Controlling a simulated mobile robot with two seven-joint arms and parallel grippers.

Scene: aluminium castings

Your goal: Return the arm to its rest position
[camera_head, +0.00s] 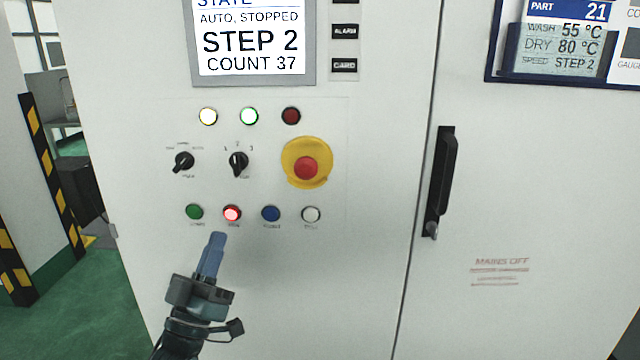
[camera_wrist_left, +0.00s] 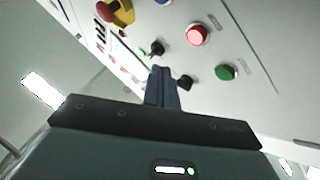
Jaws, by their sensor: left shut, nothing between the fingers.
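My left gripper (camera_head: 217,240) is shut and empty, with its blue-grey fingers pointing up at the control panel. Its fingertips appear just below the lit red button (camera_head: 232,213) in the head view; I cannot tell how large the gap to the panel is. In the left wrist view the shut fingers (camera_wrist_left: 161,70) point toward the panel, with the lit red button (camera_wrist_left: 196,35) and the green button (camera_wrist_left: 226,72) to their right. My right gripper is not in view.
The grey cabinet (camera_head: 300,290) fills the middle. It carries a yellow-ringed emergency stop (camera_head: 306,167), two black rotary switches, several buttons, and a screen (camera_head: 250,38) reading STEP 2. A black door handle (camera_head: 441,180) projects on the right. A striped post (camera_head: 45,170) stands left.

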